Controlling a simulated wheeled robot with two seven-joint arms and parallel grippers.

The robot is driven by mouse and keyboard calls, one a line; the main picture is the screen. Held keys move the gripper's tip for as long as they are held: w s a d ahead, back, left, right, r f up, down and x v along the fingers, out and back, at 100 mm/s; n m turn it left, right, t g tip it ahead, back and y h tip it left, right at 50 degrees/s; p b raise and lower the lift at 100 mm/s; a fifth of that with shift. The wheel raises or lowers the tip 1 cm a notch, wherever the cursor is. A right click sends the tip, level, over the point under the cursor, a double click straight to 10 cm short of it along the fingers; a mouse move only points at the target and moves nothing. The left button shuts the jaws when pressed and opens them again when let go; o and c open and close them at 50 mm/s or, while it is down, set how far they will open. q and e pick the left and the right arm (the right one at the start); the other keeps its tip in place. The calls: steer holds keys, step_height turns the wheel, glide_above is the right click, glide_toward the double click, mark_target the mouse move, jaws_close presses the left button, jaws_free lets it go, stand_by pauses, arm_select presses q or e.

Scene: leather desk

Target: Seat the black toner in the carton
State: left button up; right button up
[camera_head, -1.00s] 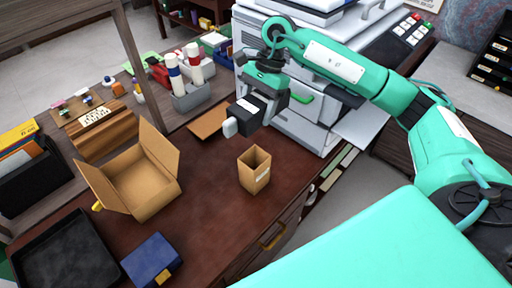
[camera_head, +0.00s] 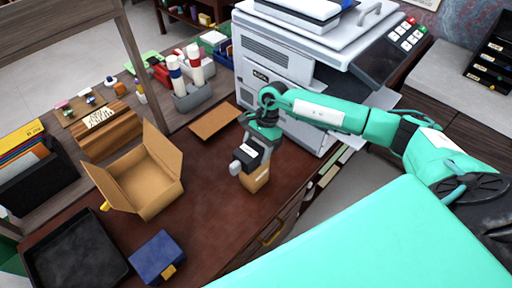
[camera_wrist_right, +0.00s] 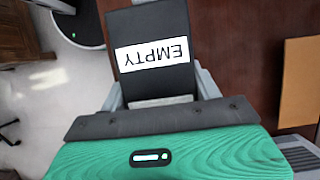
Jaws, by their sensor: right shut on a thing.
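My right gripper (camera_head: 251,160) is shut on the black toner (camera_head: 253,155). In the right wrist view the toner (camera_wrist_right: 150,25) is a black block with a white label reading "EMPTY" upside down. My left gripper is not in view.
A larger open cardboard box (camera_head: 146,184) stands to the left. A black tray (camera_head: 75,255) and a blue box (camera_head: 157,257) lie at front left. A flat brown piece (camera_head: 215,120) lies behind the gripper, near the white printer (camera_head: 285,100).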

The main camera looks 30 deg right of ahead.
mark_target(259, 141)
steer(key=shift+f+b, duration=0.15)
steer(key=shift+b, duration=0.2)
steer(key=o, duration=1.3)
steer(key=shift+p, duration=0.4)
steer(key=b+v, duration=0.3)
steer(key=v, duration=0.2)
steer(key=shift+w+d+b, duration=0.1)
steer(key=shift+d+b, duration=0.05)
steer(key=shift+b, duration=0.25)
steer(key=b+v, duration=0.2)
steer(key=v, duration=0.6)
steer(key=shift+r, duration=0.4)
